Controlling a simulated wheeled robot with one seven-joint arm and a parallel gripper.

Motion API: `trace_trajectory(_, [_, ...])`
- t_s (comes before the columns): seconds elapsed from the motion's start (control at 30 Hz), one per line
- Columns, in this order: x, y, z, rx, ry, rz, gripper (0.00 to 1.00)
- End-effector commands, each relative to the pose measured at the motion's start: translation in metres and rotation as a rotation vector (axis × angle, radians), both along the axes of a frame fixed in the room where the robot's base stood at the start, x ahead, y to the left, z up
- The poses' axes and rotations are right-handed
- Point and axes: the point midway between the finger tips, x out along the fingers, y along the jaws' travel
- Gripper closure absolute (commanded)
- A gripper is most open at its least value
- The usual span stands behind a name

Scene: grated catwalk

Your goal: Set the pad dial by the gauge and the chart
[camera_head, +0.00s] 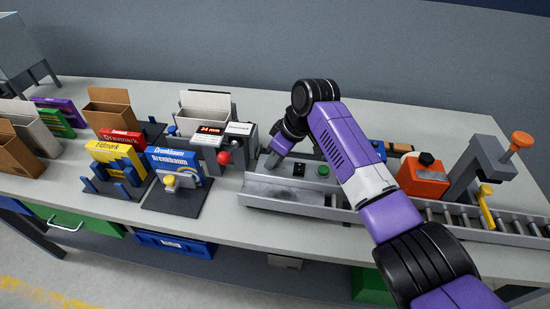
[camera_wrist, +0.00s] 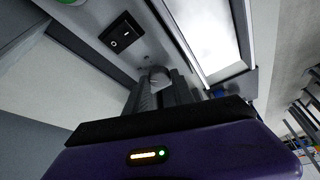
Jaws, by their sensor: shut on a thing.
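My gripper (camera_wrist: 157,92) is shut on a small round grey dial (camera_wrist: 157,74) on the light panel in the wrist view. The fingers hide part of the dial, and I cannot read a setting on it. In the head view my gripper (camera_head: 273,159) reaches down at the left end of the conveyor unit; the dial is hidden there. The gauge (camera_head: 211,130) has a lit red display that seems to read 24 mm. A small white card (camera_head: 239,128) stands beside it, its text too small to read; I cannot tell if it is the chart.
Beside the dial are a black rocker switch (camera_wrist: 121,33) and a green button (camera_wrist: 68,2). Blue (camera_head: 172,160) and yellow (camera_head: 112,153) boxes stand in holders at left. An orange block (camera_head: 423,178) and rollers (camera_head: 470,222) lie right of my arm. A red ball knob (camera_head: 224,157) stands left of my gripper.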

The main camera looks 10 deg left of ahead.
Motion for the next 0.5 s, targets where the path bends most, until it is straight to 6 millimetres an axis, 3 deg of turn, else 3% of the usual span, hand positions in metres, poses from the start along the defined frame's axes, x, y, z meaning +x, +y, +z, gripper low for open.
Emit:
trace_trajectory(0.17, [0.0004, 0.0007, 0.0013, 0.001, -0.002, 0.0, 1.0])
trace_trajectory(0.2, [0.0004, 0.0007, 0.0013, 0.001, -0.002, 0.0, 0.68])
trace_trajectory(0.3, [0.0004, 0.0006, 0.001, 0.001, -0.001, 0.0, 0.49])
trace_trajectory(0.5, [0.0001, 0.0003, 0.0006, 0.001, -0.001, -0.001, 0.48])
